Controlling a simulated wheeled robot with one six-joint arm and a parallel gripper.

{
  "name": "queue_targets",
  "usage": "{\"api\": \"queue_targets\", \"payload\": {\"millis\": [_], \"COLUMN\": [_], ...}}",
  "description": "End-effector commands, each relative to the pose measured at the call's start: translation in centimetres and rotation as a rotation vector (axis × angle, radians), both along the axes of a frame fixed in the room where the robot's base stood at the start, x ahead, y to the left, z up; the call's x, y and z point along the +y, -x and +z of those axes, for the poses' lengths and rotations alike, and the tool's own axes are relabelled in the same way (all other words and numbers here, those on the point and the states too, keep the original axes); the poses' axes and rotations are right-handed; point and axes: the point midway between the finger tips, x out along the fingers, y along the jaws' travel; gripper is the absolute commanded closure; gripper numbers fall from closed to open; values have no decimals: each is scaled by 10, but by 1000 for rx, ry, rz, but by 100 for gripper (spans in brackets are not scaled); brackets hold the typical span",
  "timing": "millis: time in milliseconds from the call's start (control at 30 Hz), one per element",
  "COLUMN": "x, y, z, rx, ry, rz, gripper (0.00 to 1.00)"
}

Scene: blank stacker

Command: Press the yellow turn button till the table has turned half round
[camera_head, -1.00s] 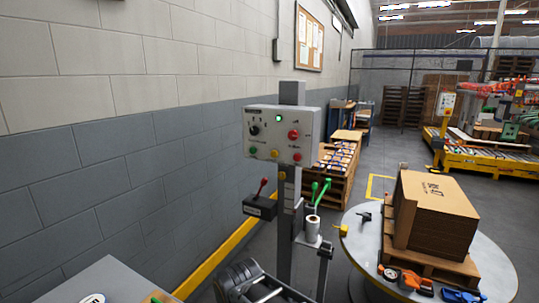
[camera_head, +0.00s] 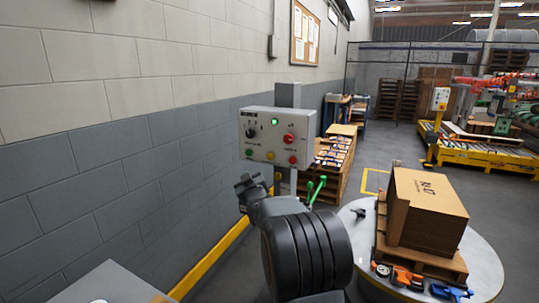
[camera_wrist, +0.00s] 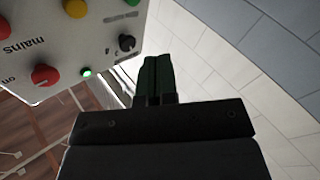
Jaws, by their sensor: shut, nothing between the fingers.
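The yellow turn button (camera_head: 270,155) is in the lower row of the grey control panel (camera_head: 262,145), between a green button (camera_head: 249,152) and a red one (camera_head: 292,159). It also shows at the top of the wrist view (camera_wrist: 75,8). My gripper (camera_head: 243,184) is below and left of the panel in the head view. In the wrist view its shut fingertips (camera_wrist: 157,64) are empty and point beside the panel, apart from the buttons. The round table (camera_head: 484,262) stands at right, bearing a pallet with a stack of brown cardboard blanks (camera_head: 432,205).
The block wall (camera_head: 130,160) runs close along the left. Hand tools lie on the table's front. My arm hides much of the post's lower part.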

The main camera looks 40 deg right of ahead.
Motion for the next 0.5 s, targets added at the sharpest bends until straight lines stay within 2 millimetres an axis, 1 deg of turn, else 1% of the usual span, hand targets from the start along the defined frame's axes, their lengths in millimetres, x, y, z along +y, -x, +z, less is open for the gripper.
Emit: {"api": "queue_targets", "payload": {"millis": [33,100,200,300,500], "x": [-11,-21,-31,-34,-35], "y": [-3,-6,-7,-7,-7], "z": [6,13,19,22,23], "rx": [-43,-97,-148,-174,-180], "ry": [29,70,107,125,129], "rz": [-8,-12,-17,-18,-18], "gripper": [100,100,100,100,100]}}
